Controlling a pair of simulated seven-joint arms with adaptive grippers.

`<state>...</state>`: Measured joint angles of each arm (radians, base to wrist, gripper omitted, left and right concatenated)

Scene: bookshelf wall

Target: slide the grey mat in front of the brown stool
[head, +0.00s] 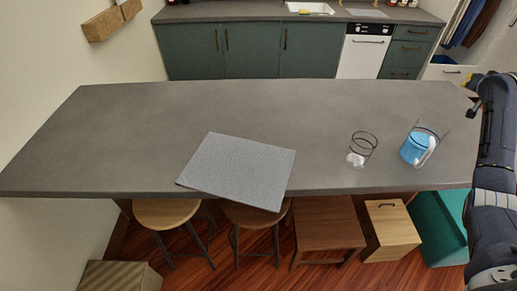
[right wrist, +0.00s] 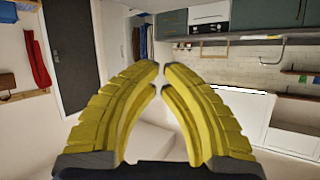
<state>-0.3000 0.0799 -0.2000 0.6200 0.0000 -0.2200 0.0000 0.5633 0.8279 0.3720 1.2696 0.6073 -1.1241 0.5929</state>
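The grey mat (head: 240,168) is a speckled rectangle lying flat and slightly turned on the dark grey counter, in the head view. Its near edge reaches the counter's front edge and seems to stick out a little over it. A brown round stool (head: 256,217) stands below, partly hidden by the mat and counter. A brown square stool or small table (head: 328,225) is to its right. My right gripper (right wrist: 162,67) has yellow curved fingers with tips almost together and nothing held, in the right wrist view; it faces the room, away from the mat. My left gripper is not visible.
On the counter (head: 130,130) stand a clear glass (head: 362,149) and a glass with blue content (head: 420,147), right of the mat. A lighter round stool (head: 166,214), a wooden cabinet (head: 391,229) and a teal bin (head: 437,228) are below. The counter's left and back are clear.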

